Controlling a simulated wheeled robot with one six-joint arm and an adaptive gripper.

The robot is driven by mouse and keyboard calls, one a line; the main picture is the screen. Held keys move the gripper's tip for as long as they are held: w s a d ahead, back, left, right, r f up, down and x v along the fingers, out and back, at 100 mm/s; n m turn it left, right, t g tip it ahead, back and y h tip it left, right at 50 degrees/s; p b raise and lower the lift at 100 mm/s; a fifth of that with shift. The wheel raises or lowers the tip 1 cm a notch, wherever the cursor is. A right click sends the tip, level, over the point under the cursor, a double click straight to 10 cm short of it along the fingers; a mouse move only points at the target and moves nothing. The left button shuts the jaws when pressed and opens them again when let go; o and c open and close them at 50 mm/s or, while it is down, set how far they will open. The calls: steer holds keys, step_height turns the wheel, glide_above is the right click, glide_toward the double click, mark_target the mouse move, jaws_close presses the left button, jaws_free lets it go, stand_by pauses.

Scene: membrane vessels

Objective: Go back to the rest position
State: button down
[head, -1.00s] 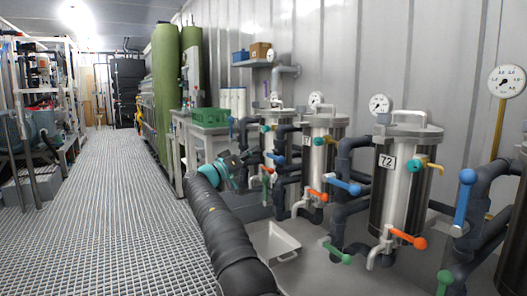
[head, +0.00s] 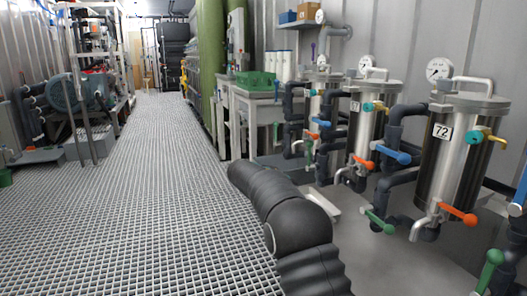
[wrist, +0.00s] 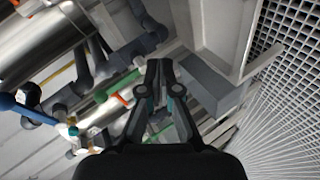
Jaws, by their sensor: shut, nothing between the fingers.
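My gripper (wrist: 159,66) shows in the wrist view with its two dark fingers together and nothing between them. It is apart from the pipes and handles behind it. In the head view my black arm crosses the lower middle, over the grating and the edge of the grey floor by the vessels; the gripper itself is not seen there. The steel vessel marked 72 (head: 458,152) stands upright at the right, with an orange handle (head: 458,214) and a green handle (head: 379,221) low down. A second vessel (head: 366,125) stands behind it.
A white tray (head: 325,204) lies beside my arm, partly hidden. A green crate (head: 256,81) sits on a grey bench farther back. Blue handles (head: 390,152) stick out from the pipes. The grating aisle (head: 140,190) at left is clear.

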steer(key=s+d+r+g+y+p, duration=0.1)
steer(key=s+g+y+p, duration=0.15)
steer(key=s, duration=1.25)
steer(key=s+d+m+g+y+p, duration=0.15)
steer(key=s+y, duration=0.25)
steer(key=s, duration=1.2)
steer(key=s+d+r+n+g+y+p, duration=0.15)
steer(key=s+y, duration=0.25)
steer(key=s, duration=1.1)
steer(key=s+d+r+m+t+p, duration=0.2)
steer(key=s+r, duration=0.3)
steer(key=s, duration=0.3)
steer(key=shift+s+d+m+t, duration=0.15)
steer(key=shift+s+m+t, duration=0.25)
steer(key=shift+t, duration=0.35)
